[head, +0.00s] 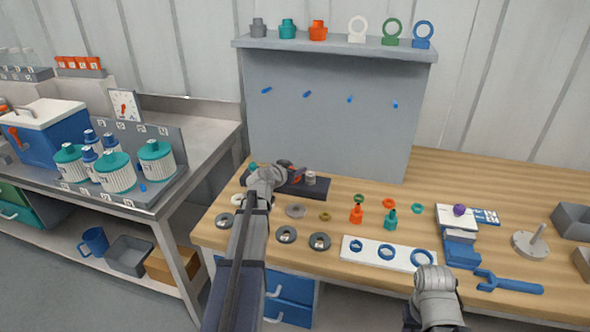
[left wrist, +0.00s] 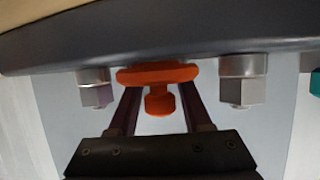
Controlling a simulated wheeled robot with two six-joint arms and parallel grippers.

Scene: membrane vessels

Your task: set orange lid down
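The orange lid (left wrist: 158,75) is a flat disc with a round knob, seen in the left wrist view against a dark bar. In the head view only a bit of orange (head: 297,176) shows beside my left gripper (head: 286,174), at the dark block on the bench. The two fingers of my left gripper (left wrist: 160,100) stand on either side of the knob with a visible gap at each side. Their tips are partly hidden by the disc. Only a grey link of my right arm shows at the bottom right; its gripper is out of sight.
Metal fittings (left wrist: 243,80) flank the lid along the bar. The dark block (head: 322,190) stands at the back left of the wooden bench. Grey rings, small orange and teal plugs (head: 390,219) and a white board (head: 350,257) with blue rings lie nearby. A grey panel rises behind.

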